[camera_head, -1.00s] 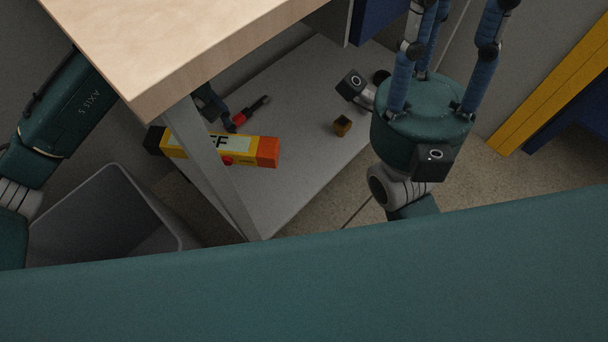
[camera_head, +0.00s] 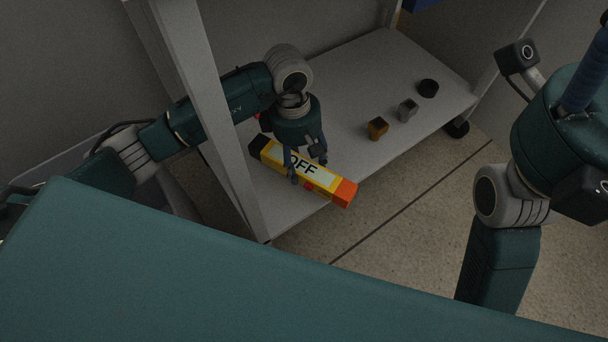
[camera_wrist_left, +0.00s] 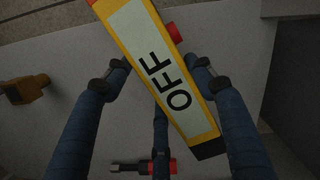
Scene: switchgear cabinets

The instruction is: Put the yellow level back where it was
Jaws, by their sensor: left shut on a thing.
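The yellow level (camera_head: 322,186) is a long yellow bar with a white "OFF" label, a black end and an orange end. It is at the lower shelf (camera_head: 345,95), near its front edge and the grey post. I cannot tell whether it touches the shelf. My left gripper (camera_head: 308,170) is shut on its middle from above. In the left wrist view the level (camera_wrist_left: 160,70) lies slanted between the fingers of my left gripper (camera_wrist_left: 158,75). My right gripper (camera_head: 590,60) is at the right edge, with its fingertips out of view.
A brown block (camera_head: 377,128), a grey block (camera_head: 408,110) and a black round piece (camera_head: 428,88) stand along the shelf to the right. A red and dark tool (camera_wrist_left: 145,167) lies beyond the level in the left wrist view. The grey post (camera_head: 205,110) stands close to my left arm.

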